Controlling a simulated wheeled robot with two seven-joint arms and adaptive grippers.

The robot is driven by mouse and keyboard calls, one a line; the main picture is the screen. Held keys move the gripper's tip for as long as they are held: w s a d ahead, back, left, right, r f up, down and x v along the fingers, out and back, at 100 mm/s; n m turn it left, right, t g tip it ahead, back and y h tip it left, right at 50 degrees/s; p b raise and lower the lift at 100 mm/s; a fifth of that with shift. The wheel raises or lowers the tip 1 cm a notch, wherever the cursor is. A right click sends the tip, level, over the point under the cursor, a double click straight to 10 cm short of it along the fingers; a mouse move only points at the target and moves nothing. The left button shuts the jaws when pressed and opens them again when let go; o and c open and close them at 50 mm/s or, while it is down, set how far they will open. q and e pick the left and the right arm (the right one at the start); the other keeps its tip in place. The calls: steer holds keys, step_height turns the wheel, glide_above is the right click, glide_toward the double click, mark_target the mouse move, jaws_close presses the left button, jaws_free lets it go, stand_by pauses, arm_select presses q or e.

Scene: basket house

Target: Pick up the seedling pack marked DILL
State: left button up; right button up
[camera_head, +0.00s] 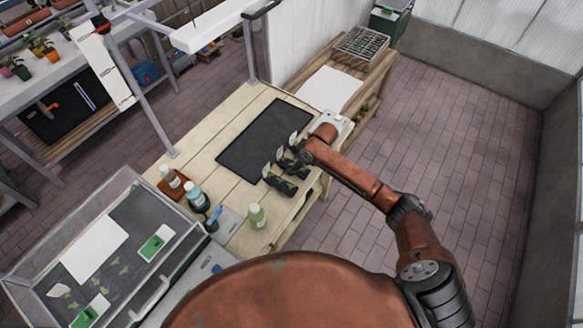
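Several small black seedling packs with green sprouts and white tags stand in a short row along the right edge of the wooden table. The nearest pack (280,184) shows most clearly. The middle pack (290,165) is just behind it, and a farther one is partly covered by my arm. The writing on the tags is too small to read, so I cannot tell which is DILL. My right arm reaches in from the lower right, and its gripper (302,157) is at the far end of the row. Its fingers are too small and dark to make out. My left gripper is not in view.
A black mat (263,139) lies left of the packs. A side bench (375,80) with a seed tray (362,42) is behind. Open brick floor (440,130) lies to the right.

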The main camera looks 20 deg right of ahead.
mark_target(293, 164)
steer(key=shift+x, duration=2.25)
steer(key=shift+d, duration=0.2)
steer(key=c, duration=1.4)
